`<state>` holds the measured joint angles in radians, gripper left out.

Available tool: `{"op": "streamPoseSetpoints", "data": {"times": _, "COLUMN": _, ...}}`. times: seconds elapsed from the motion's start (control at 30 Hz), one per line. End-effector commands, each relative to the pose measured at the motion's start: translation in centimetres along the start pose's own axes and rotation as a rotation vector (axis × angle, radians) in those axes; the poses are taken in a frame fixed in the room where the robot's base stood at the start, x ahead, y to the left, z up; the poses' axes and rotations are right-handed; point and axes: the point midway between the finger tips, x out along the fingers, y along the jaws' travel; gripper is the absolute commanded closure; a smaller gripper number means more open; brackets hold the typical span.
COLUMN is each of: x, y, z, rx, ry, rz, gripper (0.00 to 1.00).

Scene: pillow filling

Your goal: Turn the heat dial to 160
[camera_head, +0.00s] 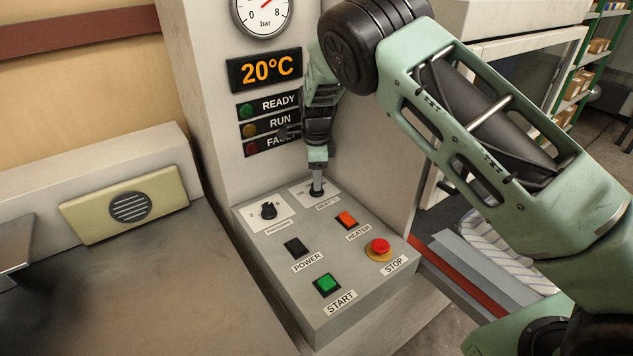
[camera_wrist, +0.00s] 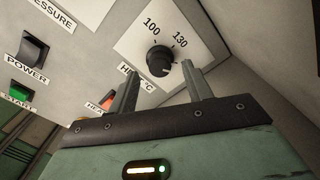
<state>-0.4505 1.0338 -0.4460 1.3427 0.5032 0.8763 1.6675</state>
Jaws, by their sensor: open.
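The heat dial (camera_wrist: 160,61) is a black round knob on a white plate, with the marks 100 and 130 in sight in the wrist view. Its label below is partly covered by a finger. My gripper (camera_wrist: 160,80) is open, with one finger to each side of the dial at its lower edge. I cannot tell whether the fingers touch it. In the head view my gripper (camera_head: 317,178) points down at the heat dial (camera_head: 317,193), which it largely hides. The mark 160 is not legible in either view. The display (camera_head: 265,69) reads 20°C.
The pressure dial (camera_head: 268,210) is left of the heat dial. The orange heater switch (camera_head: 347,220), power switch (camera_head: 296,247), green start button (camera_head: 327,285) and red stop button (camera_head: 379,247) lie in front. READY, RUN and FAULT lamps (camera_head: 250,130) are on the wall behind.

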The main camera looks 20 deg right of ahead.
Motion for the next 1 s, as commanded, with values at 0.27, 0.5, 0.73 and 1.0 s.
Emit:
{"op": "streamPoseSetpoints", "data": {"times": 0.27, "x": -5.8, "y": -0.1, "z": 0.1, "rx": 0.0, "ry": -0.003, "rz": -0.004, "gripper": 0.5}}
{"op": "streamPoseSetpoints", "data": {"times": 0.5, "x": -9.0, "y": -0.1, "z": 0.0, "rx": 0.0, "ry": -0.002, "rz": -0.002, "gripper": 0.5}}
{"op": "streamPoseSetpoints", "data": {"times": 0.73, "x": -9.7, "y": -0.1, "z": 0.0, "rx": 0.001, "ry": 0.0, "rz": -0.001, "gripper": 0.5}}
{"op": "streamPoseSetpoints", "data": {"times": 1.0, "x": -9.8, "y": 0.4, "z": 0.1, "rx": -0.021, "ry": -0.008, "rz": 0.002, "gripper": 0.5}}
